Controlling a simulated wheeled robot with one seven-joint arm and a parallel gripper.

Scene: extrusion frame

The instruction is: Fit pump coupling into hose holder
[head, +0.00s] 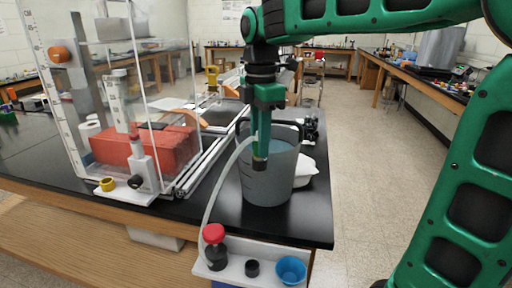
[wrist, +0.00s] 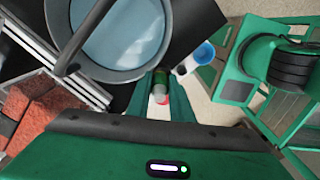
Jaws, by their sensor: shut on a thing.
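My gripper (head: 262,125) points down in front of the grey bucket in the head view. It is shut on a slim green piece with a dark lower end (head: 260,163), which I take for the pump coupling. Its fingers also show in the wrist view (wrist: 161,100), close together around a small part. A pale hose (head: 212,192) curves from beside the gripper down to a dark bottle with a red cap (head: 213,233). I cannot tell for certain which part is the hose holder; a short black socket (head: 252,268) stands on the white shelf (head: 235,276) at the table's front.
The grey bucket (head: 268,185) of bluish water stands right behind the gripper. A blue cup (head: 291,270) is on the shelf's right end. A clear tank with red blocks (head: 160,148) and a yellow ring (head: 107,184) are left. Open floor lies to the right.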

